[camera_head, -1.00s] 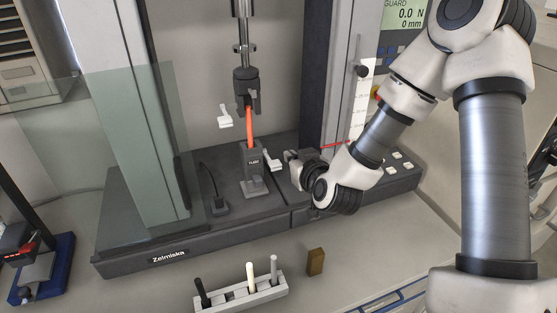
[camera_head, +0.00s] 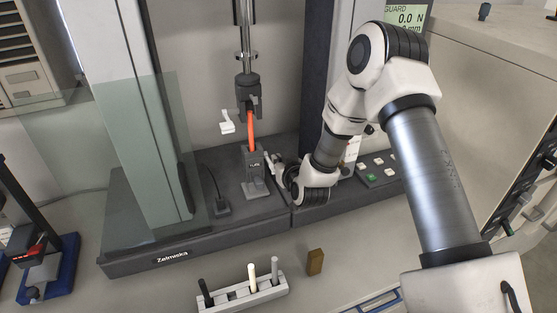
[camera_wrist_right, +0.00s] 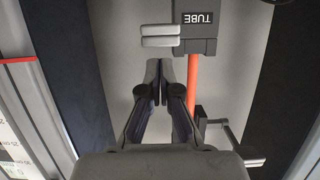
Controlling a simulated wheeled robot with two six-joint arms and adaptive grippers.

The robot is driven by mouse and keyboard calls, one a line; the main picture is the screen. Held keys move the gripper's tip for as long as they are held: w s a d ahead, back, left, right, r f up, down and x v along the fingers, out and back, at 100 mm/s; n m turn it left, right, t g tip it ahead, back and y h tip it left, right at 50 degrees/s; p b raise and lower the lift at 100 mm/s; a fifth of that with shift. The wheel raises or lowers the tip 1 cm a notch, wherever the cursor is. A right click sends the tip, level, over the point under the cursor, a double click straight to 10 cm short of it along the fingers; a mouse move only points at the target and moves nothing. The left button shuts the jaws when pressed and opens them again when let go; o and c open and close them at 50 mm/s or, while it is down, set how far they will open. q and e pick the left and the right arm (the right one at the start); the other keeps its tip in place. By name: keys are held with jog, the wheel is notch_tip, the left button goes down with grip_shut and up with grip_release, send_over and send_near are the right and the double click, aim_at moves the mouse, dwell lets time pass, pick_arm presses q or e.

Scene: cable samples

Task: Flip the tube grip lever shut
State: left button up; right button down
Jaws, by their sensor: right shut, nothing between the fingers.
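The lower tube grip (camera_head: 253,163) is a dark block on the machine base. In the right wrist view its block (camera_wrist_right: 196,30) is labelled TUBE, and its pale lever (camera_wrist_right: 160,36) juts out from the block's left side. An orange tube (camera_head: 251,130) runs from this grip to the upper grip (camera_head: 247,90). My right gripper (camera_wrist_right: 160,70) is shut and empty. Its fingertips are right by the lever; I cannot tell whether they touch. In the head view my right gripper (camera_head: 277,168) is beside the lower grip's right side, partly hiding the lever. My left gripper is out of view.
The upper grip's white lever (camera_head: 227,122) sticks out to the left. A clear shield (camera_head: 150,150) stands at left. A rack (camera_head: 243,293) with several rods and a brown block (camera_head: 315,262) are in front. Buttons (camera_head: 375,175) are at right.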

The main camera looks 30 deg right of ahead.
jog(key=shift+f, duration=0.6)
